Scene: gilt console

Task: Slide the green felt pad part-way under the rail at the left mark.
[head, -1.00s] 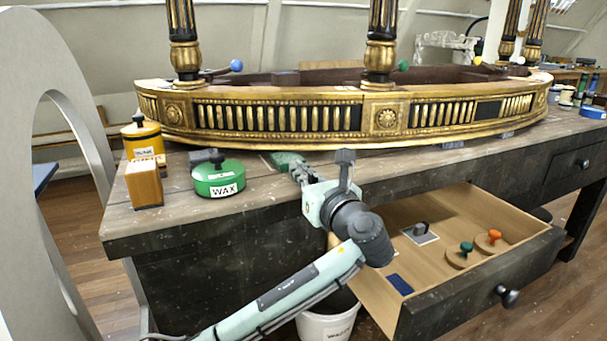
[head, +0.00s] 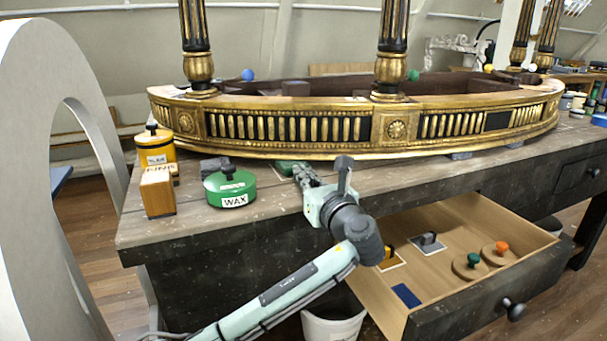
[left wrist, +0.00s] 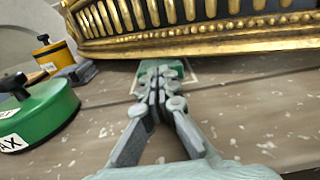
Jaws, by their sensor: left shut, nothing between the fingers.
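The green felt pad (head: 287,167) lies on the bench top at the front of the gilt rail (head: 285,128). In the left wrist view, the pad (left wrist: 148,70) reaches to the rail's lower edge (left wrist: 200,44), and its far end appears to go under it. A thin pale outline (left wrist: 192,77) shows on the bench beside the pad. My left gripper (head: 303,172) is low over the bench, fingers together and empty, pointing at the rail. In the left wrist view its fingertips (left wrist: 160,72) overlap the pad's near part; whether they touch it I cannot tell. My right gripper is out of view.
A green wax tin (head: 230,188), a wooden block (head: 158,192) and a yellow tin (head: 155,147) stand left of the gripper. An open drawer (head: 455,250) with several small tools juts out at the right. A white bucket (head: 333,326) stands below.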

